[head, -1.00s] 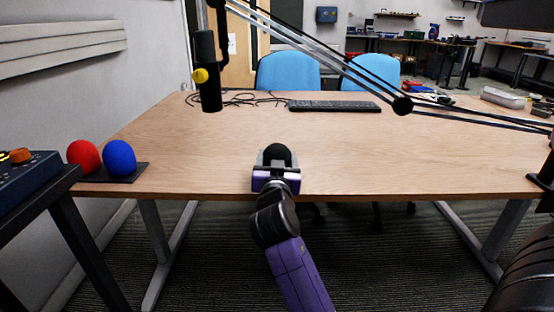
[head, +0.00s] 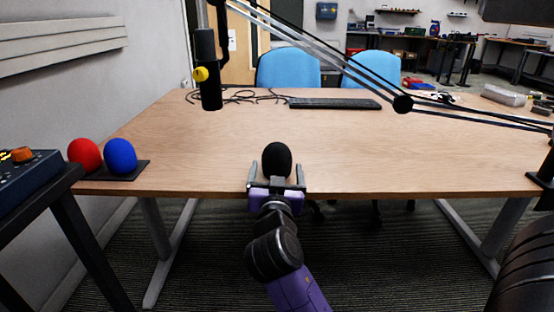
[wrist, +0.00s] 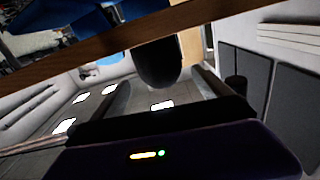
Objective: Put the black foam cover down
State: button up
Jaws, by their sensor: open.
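The black foam cover (head: 277,160) stands upright at the near edge of the wooden table (head: 400,150). My gripper (head: 277,175) is open, with one finger on each side of the cover and a visible gap to it on both sides. In the wrist view the dark rounded cover (wrist: 157,65) shows between the two spread fingers, by the table's edge. The cover's lower end is partly hidden by my gripper in the head view.
A red foam ball (head: 85,155) and a blue one (head: 120,156) sit on a dark tray at the left. A microphone (head: 208,70) hangs from a boom arm above the table. A keyboard (head: 335,104) and cables lie at the back. The table's middle is clear.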

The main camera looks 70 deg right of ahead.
jog(key=s+a+f+n+t+y, duration=0.2)
jog(key=a+f+n+t+y, duration=0.3)
jog(key=a+f, duration=0.5)
jog(key=s+a+f+n+t+y, duration=0.2)
jog(key=a+f+n+y, duration=0.4)
jog(key=a, duration=0.9)
jog(key=s+a+n+y, duration=0.1)
jog(key=s+a+y, duration=0.2)
jog(key=s+a, duration=0.2)
jog(key=s+a+r+n+t+y, duration=0.1)
jog(key=s+a+n+y, duration=0.1)
jog(key=s+a, duration=0.4)
jog(key=s, duration=0.5)
jog(key=shift+y, duration=0.4)
jog(key=shift+r, duration=0.15)
notch_tip(320, 180, up, 26)
jog(key=p, duration=2.6)
